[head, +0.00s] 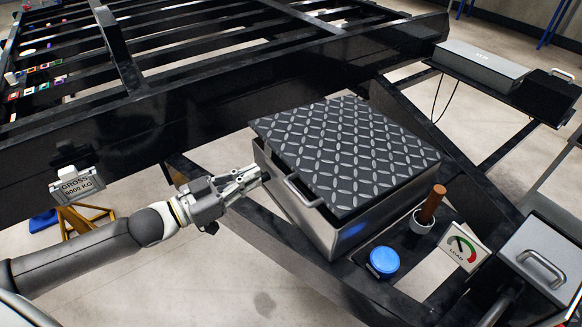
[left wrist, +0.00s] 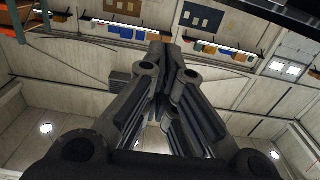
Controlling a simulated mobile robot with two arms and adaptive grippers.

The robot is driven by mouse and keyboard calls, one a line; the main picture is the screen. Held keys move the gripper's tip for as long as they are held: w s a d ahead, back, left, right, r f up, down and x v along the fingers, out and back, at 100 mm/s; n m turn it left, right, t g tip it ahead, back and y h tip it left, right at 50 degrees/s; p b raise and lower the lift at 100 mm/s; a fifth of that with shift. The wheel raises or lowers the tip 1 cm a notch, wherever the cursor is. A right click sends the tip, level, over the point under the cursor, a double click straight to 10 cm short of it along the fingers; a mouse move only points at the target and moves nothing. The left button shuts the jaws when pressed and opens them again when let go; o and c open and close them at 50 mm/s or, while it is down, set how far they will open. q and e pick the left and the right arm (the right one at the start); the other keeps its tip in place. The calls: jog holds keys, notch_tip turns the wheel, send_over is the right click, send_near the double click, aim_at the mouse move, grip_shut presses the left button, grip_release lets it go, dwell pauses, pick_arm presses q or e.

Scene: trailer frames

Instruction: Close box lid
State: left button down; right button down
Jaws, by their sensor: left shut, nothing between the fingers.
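A silver metal box (head: 335,238) stands on the black trailer frame, right of the middle in the head view. Its dark diamond-plate lid (head: 345,150) lies over the top opening. A dark gap shows between the lid's left edge and the box rim; I cannot tell whether the lid is fully seated. A metal handle (head: 302,193) is at the box's left side. My left gripper (head: 260,174) is shut and empty beside the box's left wall, left of the handle; contact is unclear. Its fingers also show in the left wrist view (left wrist: 165,52). My right gripper is not in view.
Near the box stand a blue round cap (head: 384,261), a load gauge (head: 463,246) and a wooden handle (head: 433,203) in a white cup. A grey case with a handle (head: 545,252) is at right. Black trailer beams (head: 150,130) cross behind my arm.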

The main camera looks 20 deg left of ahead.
pick_arm(q)
jog(key=p+x, duration=0.1)
jog(key=x, duration=0.3)
jog(key=p+x, duration=0.1)
jog(key=x, duration=0.4)
jog(key=shift+w+r, duration=0.2)
jog(key=shift+w, duration=0.1)
jog(key=f, duration=0.1)
jog(key=f+p, duration=0.1)
jog(key=s+f, duration=0.1)
jog(key=f, duration=0.1)
jog(key=shift+a+f, duration=0.15)
jog(key=shift+a, duration=0.15)
